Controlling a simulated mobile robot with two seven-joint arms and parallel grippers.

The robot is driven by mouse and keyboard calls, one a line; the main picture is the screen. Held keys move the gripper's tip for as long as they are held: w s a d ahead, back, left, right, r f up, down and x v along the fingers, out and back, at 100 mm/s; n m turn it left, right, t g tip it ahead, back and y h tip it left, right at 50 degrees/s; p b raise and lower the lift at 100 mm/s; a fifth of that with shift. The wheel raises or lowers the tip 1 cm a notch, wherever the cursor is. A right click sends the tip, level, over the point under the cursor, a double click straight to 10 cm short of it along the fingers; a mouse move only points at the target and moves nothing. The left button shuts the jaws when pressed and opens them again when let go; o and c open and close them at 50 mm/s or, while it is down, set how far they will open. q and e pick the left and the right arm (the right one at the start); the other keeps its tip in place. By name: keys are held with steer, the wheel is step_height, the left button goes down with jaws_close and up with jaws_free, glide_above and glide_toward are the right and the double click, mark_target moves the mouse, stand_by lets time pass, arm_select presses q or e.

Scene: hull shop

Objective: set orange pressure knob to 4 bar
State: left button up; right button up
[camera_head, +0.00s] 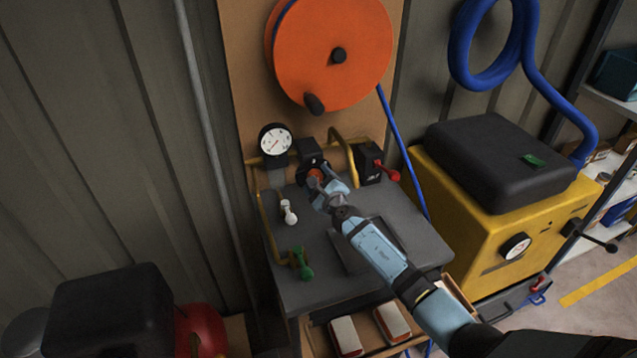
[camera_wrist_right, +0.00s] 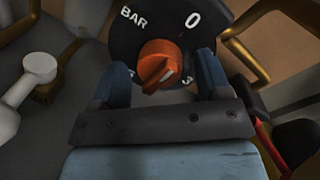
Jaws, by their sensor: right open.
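The orange pressure knob (camera_wrist_right: 158,62) sits on a black dial plate marked BAR and 0 in the right wrist view. The lower numbers are partly hidden and hard to read. In the head view the knob (camera_head: 315,172) is small and partly covered by my gripper. My right gripper (camera_head: 322,185) is at the knob. In the wrist view its two blue fingers (camera_wrist_right: 162,75) stand apart on either side of the knob, with gaps visible. My left gripper is not in view.
A round white gauge (camera_head: 275,140) stands left of the knob. A red-handled valve (camera_head: 386,173), a white handle (camera_head: 289,212) and a green handle (camera_head: 301,264) are nearby. Yellow pipes (camera_head: 352,160) flank the dial. An orange hose reel (camera_head: 345,50) hangs above.

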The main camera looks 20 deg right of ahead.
steer(key=c, duration=0.9)
steer(key=shift+c, duration=0.2)
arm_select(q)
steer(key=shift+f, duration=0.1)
arm_select(e)
steer(key=shift+f+m+b, duration=0.15)
steer(key=shift+m+b, duration=0.25)
steer(key=shift+m, duration=0.2)
steer(key=shift+m+b, duration=0.7)
steer(key=shift+m, duration=0.3)
steer(key=shift+m+t+b, duration=0.3)
steer(key=shift+m+b, duration=0.3)
steer(key=shift+m, duration=0.5)
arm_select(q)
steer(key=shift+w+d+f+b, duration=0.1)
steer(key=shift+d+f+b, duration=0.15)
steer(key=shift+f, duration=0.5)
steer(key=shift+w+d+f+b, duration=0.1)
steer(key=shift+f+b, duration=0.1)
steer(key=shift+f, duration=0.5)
arm_select(e)
steer(key=shift+m, duration=0.9)
